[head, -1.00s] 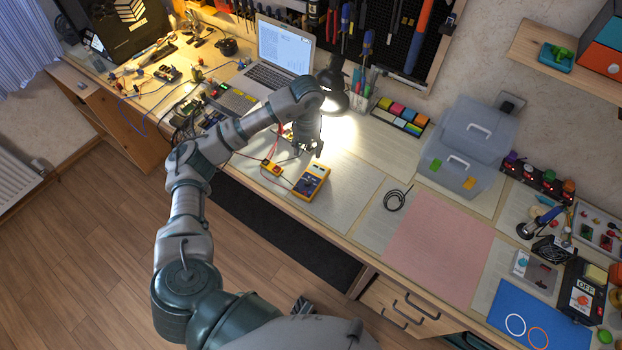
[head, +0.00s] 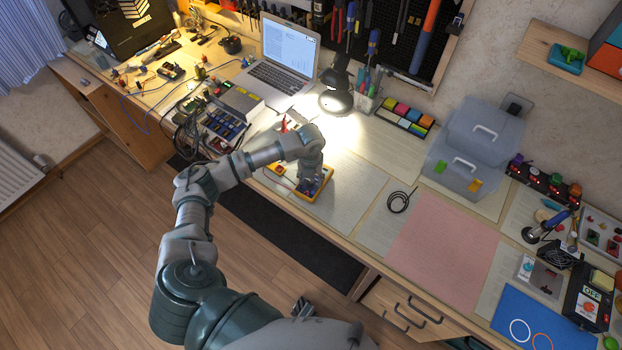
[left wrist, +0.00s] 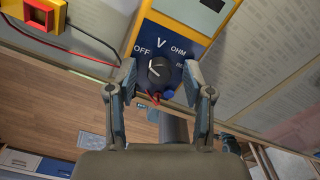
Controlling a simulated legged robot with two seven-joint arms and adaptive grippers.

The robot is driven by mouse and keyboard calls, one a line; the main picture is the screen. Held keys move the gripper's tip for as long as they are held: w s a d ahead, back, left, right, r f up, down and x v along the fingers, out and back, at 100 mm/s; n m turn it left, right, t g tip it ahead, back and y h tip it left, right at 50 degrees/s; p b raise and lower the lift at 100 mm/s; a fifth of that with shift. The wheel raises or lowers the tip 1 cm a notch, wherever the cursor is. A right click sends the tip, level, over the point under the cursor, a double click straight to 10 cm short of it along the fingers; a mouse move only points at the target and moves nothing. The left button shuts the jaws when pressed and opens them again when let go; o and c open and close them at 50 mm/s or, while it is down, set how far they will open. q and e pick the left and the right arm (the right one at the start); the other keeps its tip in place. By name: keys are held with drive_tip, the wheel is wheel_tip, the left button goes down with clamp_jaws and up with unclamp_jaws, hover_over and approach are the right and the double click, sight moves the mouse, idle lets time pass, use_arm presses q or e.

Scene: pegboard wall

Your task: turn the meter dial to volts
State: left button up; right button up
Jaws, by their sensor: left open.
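The yellow meter (head: 325,186) with a blue face lies on the bench, partly hidden by my left gripper in the head view. The left wrist view shows its face (left wrist: 172,28) with the labels OFF, V and OHM, and a fourth label partly covered. The round black dial (left wrist: 160,72) has a white mark pointing up-left, towards OFF. My left gripper (left wrist: 161,76) is open, one finger on each side of the dial. I cannot tell whether the fingers touch it. The gripper also shows over the meter in the head view (head: 311,186). My right gripper is out of view.
A lit lamp (head: 335,100) stands behind. The bench's front edge is close.

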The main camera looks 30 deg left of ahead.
use_arm(q)
drive_tip(key=shift+a, duration=0.1)
drive_tip(key=c, duration=0.4)
clamp_jaws()
